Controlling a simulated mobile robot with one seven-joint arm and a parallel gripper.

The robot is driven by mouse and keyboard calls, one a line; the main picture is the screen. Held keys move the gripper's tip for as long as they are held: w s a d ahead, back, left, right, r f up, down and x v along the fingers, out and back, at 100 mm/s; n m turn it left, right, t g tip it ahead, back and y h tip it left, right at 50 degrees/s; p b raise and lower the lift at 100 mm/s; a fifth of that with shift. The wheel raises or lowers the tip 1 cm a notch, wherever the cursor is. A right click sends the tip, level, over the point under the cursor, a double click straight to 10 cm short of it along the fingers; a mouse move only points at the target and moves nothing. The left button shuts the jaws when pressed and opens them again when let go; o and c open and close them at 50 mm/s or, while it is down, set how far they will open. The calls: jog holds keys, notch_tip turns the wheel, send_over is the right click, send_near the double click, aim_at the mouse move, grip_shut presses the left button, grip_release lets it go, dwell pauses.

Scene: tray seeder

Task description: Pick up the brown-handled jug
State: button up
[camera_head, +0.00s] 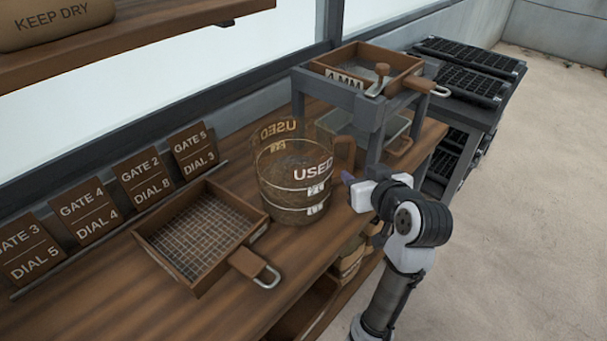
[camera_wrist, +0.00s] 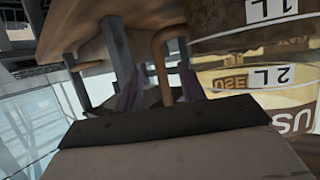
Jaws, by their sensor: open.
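The clear jug (camera_head: 295,190) marked USED stands upright on the wooden bench, with its brown handle (camera_head: 344,152) on the right side. In the wrist view the jug (camera_wrist: 245,75) fills the right side, with 1 L and 2 L marks, and its handle (camera_wrist: 160,62) appears between the finger tips in the picture. My gripper (camera_head: 348,178) is just right of the jug, close to the handle. In the wrist view my gripper (camera_wrist: 160,92) is open and holds nothing. I cannot tell whether the fingers reach around the handle.
A wooden sieve (camera_head: 165,260) with a handle lies left of the jug. A grey stand (camera_head: 345,88) behind it bears a 4 MM sieve (camera_head: 325,68), with a clear tray (camera_head: 400,145) underneath. Gate and dial signs (camera_head: 85,212) line the back. Black seed trays (camera_head: 465,75) stand at the right.

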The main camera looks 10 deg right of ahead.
aim_at(351, 168)
jog(key=shift+p+x, duration=0.5)
jog(key=shift+x, duration=2.65)
jog(key=shift+c, duration=0.4)
jog(key=shift+d, duration=0.1)
grip_shut()
